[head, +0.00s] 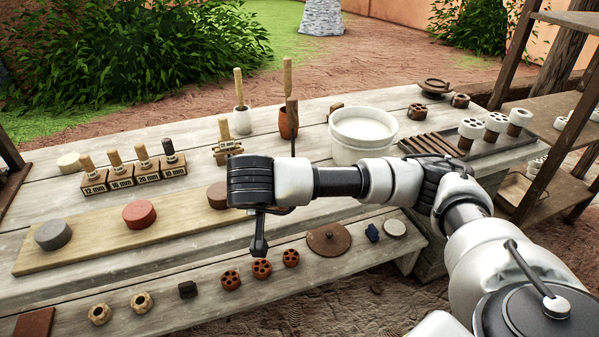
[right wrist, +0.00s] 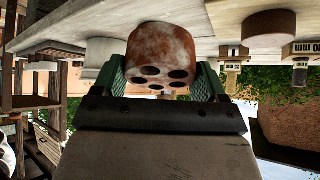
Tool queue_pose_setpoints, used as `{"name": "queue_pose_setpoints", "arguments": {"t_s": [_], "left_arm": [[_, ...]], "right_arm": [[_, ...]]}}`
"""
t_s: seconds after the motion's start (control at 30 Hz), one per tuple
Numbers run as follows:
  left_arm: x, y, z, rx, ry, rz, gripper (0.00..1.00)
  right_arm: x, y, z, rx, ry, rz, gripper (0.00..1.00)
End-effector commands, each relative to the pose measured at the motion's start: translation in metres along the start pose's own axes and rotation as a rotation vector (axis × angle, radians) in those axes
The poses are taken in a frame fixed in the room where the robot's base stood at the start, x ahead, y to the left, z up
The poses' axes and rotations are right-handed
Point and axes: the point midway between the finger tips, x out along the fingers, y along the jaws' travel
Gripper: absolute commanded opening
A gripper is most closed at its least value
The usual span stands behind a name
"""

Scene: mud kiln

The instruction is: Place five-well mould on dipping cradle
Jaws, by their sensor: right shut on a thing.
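The five-well mould (right wrist: 165,52) shows in the right wrist view as a reddish-brown cylinder with whitish patches and several dark holes in its near face. It sits between the two green finger pads of my right gripper (right wrist: 167,82), which is shut on it. In the head view my right wrist (head: 250,183) is over the middle of the table; the fingers and the held mould are mostly hidden behind it. I cannot tell for sure which thing is the dipping cradle; a slatted wooden rack (head: 428,144) lies right of the white bucket. My left gripper is out of view.
The bucket (head: 363,132) of pale liquid stands behind my right forearm. A dark tray (head: 487,151) holds whitish moulds. Handled tools in labelled blocks (head: 120,180) stand at left. A board (head: 95,245) carries coloured discs. Red moulds (head: 262,268) sit on the front bench.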

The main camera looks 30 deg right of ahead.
Motion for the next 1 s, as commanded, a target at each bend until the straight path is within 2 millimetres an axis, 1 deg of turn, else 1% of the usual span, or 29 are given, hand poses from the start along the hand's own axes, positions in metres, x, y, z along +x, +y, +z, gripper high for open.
{"name": "queue_pose_setpoints", "arguments": {"t_s": [0.03,0.1,0.17,0.4,0.5,0.57,0.6,0.63,0.87,0.97,1.0], "left_arm": [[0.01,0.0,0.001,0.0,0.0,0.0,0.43],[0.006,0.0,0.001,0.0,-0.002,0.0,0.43],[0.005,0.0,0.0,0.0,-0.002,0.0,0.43],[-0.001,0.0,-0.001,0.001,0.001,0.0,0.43],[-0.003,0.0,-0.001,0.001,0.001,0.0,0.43],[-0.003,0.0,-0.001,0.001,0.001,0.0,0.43],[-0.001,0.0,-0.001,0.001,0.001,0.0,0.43],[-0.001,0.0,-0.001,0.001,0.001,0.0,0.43],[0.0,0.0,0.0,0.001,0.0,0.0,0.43],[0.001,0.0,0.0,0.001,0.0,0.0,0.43],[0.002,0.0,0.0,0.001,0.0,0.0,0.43]], "right_arm": [[0.01,0.001,-0.002,0.005,-0.002,0.003,0.38],[0.019,0.002,-0.018,0.005,-0.001,0.006,0.38],[0.029,0.002,-0.031,0.006,0.0,0.007,0.38],[0.073,0.002,-0.079,0.005,-0.001,0.006,0.38],[0.09,0.001,-0.097,0.004,-0.001,0.004,0.38],[0.099,0.002,-0.105,0.002,-0.001,0.004,0.38],[0.108,0.001,-0.097,-0.003,-0.005,0.003,0.38],[0.112,0.001,-0.094,-0.003,-0.005,0.003,0.38],[0.129,0.001,-0.088,-0.001,-0.002,0.0,0.38],[0.145,0.001,-0.08,-0.001,-0.005,0.003,0.38],[0.154,0.001,-0.076,-0.002,-0.004,0.004,0.38]]}}
